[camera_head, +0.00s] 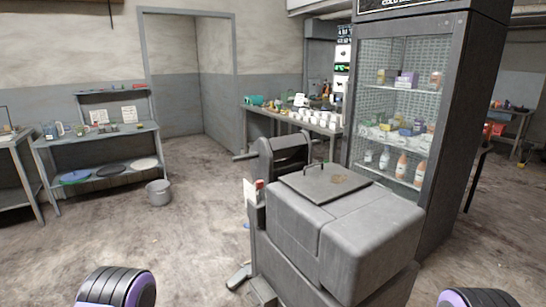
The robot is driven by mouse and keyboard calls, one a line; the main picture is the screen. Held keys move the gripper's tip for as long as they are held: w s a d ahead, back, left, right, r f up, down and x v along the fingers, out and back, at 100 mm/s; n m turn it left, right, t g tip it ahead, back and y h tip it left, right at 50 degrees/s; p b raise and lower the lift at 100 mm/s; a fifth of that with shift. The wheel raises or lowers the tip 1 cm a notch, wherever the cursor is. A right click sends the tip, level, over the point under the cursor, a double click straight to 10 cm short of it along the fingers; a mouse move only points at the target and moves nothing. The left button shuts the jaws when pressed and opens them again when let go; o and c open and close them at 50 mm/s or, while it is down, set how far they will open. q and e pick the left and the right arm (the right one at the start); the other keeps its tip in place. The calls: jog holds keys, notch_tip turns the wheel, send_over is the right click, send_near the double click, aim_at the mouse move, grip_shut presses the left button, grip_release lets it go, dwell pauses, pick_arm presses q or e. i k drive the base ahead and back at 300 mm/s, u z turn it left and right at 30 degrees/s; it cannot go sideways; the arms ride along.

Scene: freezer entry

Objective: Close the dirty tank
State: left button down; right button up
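A large grey floor-cleaning machine (368,246) stands in the middle right of the head view. It has bulky rounded grey body sections and a darker upright part with a handle (284,150) at its back. A flat dark grey panel (318,186) lies on its top, with small black fittings and a brownish patch. I cannot tell which section is the dirty tank, or whether its lid is open. Neither gripper shows. Only black ribbed, purple-rimmed parts of my arms show at the bottom left and bottom right, apart from the machine.
A glass-front cabinet (397,115) with bottles and boxes stands close behind the machine. A bench with cups (318,127) is at the back. A shelf table (100,140) and grey bucket (158,192) are at left.

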aim_at(349, 246)
jog(key=u, duration=1.6)
jog(key=i, duration=3.35)
jog(key=z, duration=4.3)
